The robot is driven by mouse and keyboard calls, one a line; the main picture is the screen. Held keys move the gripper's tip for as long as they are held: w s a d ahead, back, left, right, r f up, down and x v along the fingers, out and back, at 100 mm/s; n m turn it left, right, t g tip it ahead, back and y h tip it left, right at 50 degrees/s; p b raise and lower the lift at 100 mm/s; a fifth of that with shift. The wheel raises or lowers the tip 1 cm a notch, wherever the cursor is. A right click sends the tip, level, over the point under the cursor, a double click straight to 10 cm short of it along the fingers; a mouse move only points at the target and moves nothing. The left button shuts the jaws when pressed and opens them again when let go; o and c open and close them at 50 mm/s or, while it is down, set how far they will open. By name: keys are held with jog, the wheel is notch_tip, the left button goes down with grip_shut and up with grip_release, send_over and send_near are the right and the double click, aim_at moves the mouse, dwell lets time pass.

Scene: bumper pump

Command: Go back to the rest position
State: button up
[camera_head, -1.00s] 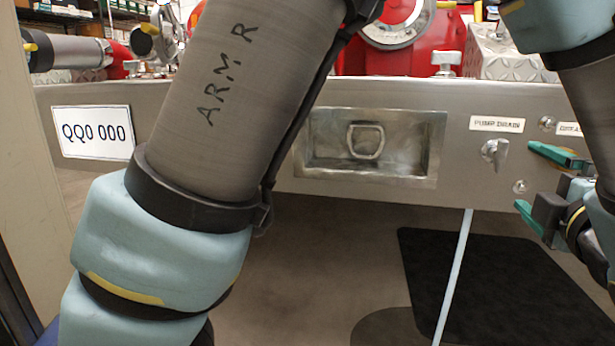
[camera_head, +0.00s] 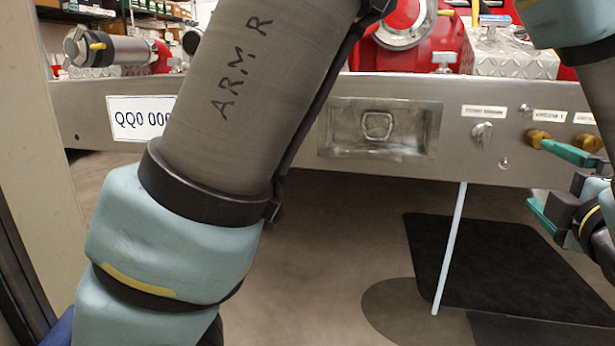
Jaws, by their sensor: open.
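My gripper (camera_head: 562,182) is at the right edge of the head view, below and in front of the right part of the steel bumper (camera_head: 240,125). Its two green fingers are apart, with nothing visible between them. The upper finger overlaps a brass-coloured knob (camera_head: 537,138) in the picture; I cannot tell whether they touch. A second brass knob (camera_head: 588,143) shows just to the right, close to my arm. My arm crosses the left and middle of the view and comes back down at the right edge.
The bumper has a recessed panel with a ring handle (camera_head: 377,125) and a silver drain valve (camera_head: 482,132). A pale blue stream (camera_head: 450,250) runs down to a black mat (camera_head: 500,270). Red pump parts (camera_head: 440,45) sit above the bumper. The floor below is open.

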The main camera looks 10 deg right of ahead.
jog(key=w+a+m+g+h+p, duration=0.1)
jog(key=w+m+p, duration=0.1)
jog(key=w, duration=0.5)
jog(key=w+a+m+g+p, duration=0.1)
jog(key=w+m+g, duration=0.15)
jog(key=w, duration=0.45)
jog(key=w+a+f+m+g+y+p, duration=0.1)
jog(key=w+a+f+m+g+p, duration=0.15)
jog(key=w+a, duration=0.35)
jog(key=w+a+f+m+g+y+p, duration=0.1)
jog(key=w+a+m+g+p, duration=0.2)
jog(key=a, duration=0.4)
jog(key=s+a+f+m+g+y+p, duration=0.1)
jog(key=s+a+m+g+y, duration=0.15)
jog(key=a, duration=0.75)
jog(key=s+a+f+m+g+y+p, duration=0.1)
jog(key=s+a+g, duration=0.15)
jog(key=a, duration=0.65)
jog(key=s+a+f+m+g+y+p, duration=0.1)
jog(key=s+a+y+p, duration=0.15)
jog(key=a, duration=0.75)
notch_tip(320, 180, up, 37)
jog(key=p, duration=3.7)
jog(key=shift+s+a+r+h, duration=0.2)
jog(key=shift+a+h, duration=0.05)
jog(key=shift+h, duration=0.15)
